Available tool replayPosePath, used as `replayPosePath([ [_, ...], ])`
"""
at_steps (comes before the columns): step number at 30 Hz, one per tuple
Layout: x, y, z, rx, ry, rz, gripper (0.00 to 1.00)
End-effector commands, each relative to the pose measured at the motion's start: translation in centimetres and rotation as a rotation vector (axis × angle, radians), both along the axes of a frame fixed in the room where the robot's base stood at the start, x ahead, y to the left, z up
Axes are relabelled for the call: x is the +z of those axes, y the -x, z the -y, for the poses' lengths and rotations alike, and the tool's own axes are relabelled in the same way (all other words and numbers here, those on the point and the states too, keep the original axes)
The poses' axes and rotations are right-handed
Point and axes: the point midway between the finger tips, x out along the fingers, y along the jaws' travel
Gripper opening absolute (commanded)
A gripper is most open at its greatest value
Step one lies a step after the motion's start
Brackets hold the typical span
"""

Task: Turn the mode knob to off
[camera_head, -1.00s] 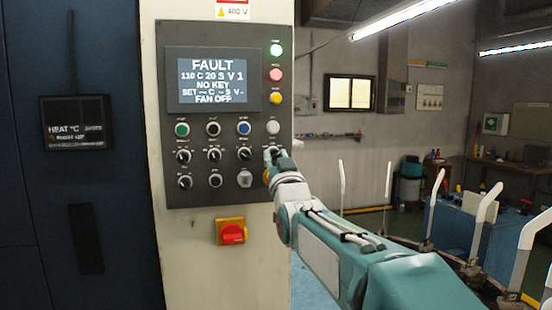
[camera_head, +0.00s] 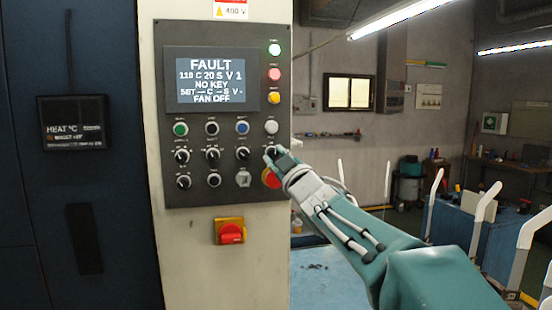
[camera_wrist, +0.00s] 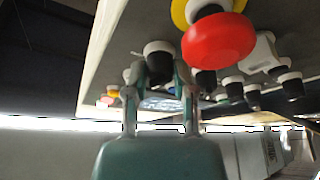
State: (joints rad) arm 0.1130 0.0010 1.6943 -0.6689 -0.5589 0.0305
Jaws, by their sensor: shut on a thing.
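The control panel (camera_head: 226,193) is a dark plate on a cream cabinet. It has a row of black selector knobs with white marks. My gripper (camera_head: 271,157) is at the knob on the right end of that row (camera_head: 271,150). In the wrist view, my gripper (camera_wrist: 158,82) has its two fingers on either side of this dark knob (camera_wrist: 158,63), shut on it. Its label is too small to read, so I cannot confirm from lettering that it is the mode knob. The knob's exact pointer angle is also unclear.
A red emergency stop (camera_head: 269,179) sits just below the gripped knob; it looms close in the wrist view (camera_wrist: 218,42). The screen (camera_head: 211,80) reads FAULT, NO KEY, FAN OFF. A red switch on yellow (camera_head: 231,232) is lower down. Neighbouring knobs (camera_head: 243,153) are close.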

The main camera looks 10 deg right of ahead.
Motion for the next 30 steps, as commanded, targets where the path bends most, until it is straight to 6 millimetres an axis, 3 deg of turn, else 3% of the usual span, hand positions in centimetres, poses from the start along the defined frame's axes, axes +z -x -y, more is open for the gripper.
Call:
replayPosePath([
  [10, 0.18, 0.03, -0.07, 0.003, 0.133, 0.004, 0.0],
  [25, 0.18, 0.03, -0.12, 0.005, 0.152, 0.004, 0.0],
  [26, 0.17, 0.03, -0.13, 0.005, 0.152, 0.004, 0.42],
  [27, 0.16, 0.03, -0.12, 0.005, 0.152, 0.004, 0.6],
  [28, 0.16, 0.04, -0.11, 0.003, 0.152, 0.004, 0.68],
  [30, 0.13, 0.03, -0.09, 0.003, 0.151, 0.003, 0.68],
])
